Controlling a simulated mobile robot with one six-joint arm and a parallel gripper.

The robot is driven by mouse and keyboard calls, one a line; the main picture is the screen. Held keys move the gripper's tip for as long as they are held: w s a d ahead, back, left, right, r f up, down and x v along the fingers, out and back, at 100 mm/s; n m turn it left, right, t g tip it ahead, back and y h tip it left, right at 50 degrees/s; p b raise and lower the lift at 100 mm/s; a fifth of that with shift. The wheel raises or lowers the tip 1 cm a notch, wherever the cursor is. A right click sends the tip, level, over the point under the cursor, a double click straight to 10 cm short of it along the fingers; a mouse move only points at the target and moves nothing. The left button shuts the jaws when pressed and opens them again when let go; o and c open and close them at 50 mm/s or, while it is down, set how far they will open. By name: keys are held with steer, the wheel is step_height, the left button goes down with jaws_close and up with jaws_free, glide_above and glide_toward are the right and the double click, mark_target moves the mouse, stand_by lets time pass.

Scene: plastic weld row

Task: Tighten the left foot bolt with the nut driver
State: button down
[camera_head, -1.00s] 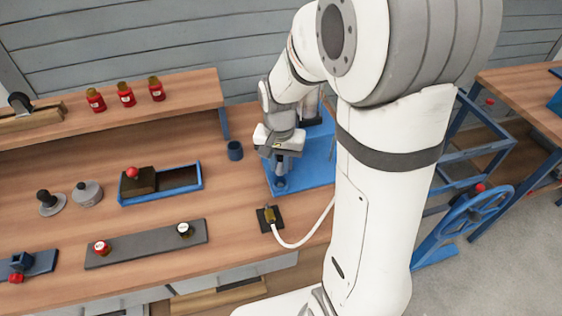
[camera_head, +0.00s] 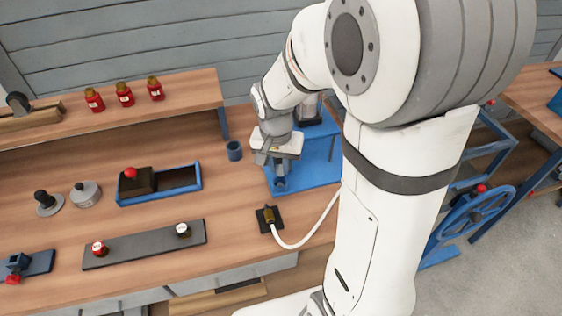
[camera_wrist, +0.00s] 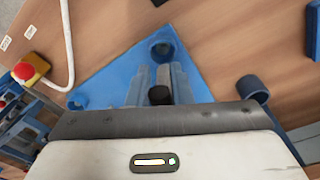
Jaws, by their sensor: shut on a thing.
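My gripper (camera_head: 279,163) is over the front left part of the blue base plate (camera_head: 318,172) and points down. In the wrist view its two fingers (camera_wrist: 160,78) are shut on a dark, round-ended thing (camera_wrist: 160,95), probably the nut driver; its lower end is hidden. A blue round foot with a dark centre (camera_wrist: 162,50) stands on the plate beyond the fingertips. In the head view a blue foot (camera_head: 280,184) shows just below the gripper. I cannot tell whether the driver touches a bolt. Another blue round foot (camera_wrist: 77,100) is at the plate's left corner.
A blue cup (camera_head: 234,150) stands left of the plate. A blue tray (camera_head: 160,200), a grey bar with knobs (camera_head: 145,246) and a shelf with red jars (camera_head: 124,94) are further left.

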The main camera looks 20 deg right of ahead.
mark_target(280, 185)
steer(key=shift+s+a+r, duration=0.15)
steer(key=shift+s+a, duration=0.05)
steer(key=shift+s, duration=0.25)
steer(key=shift+s+a+r, duration=0.1)
steer(key=shift+s+a, duration=0.1)
steer(key=shift+s, duration=0.25)
steer(key=shift+s, duration=0.15)
steer(key=shift+f, duration=0.15)
stand_by(0.3)
steer(key=shift+f+b, duration=0.6)
steer(key=shift+f, duration=0.1)
stand_by(0.4)
steer(key=shift+f+b, duration=0.3)
steer(key=shift+b, duration=0.1)
steer(key=shift+a+f+b, duration=0.1)
steer(key=shift+f+b, duration=0.35)
steer(key=shift+f, duration=0.1)
stand_by(0.9)
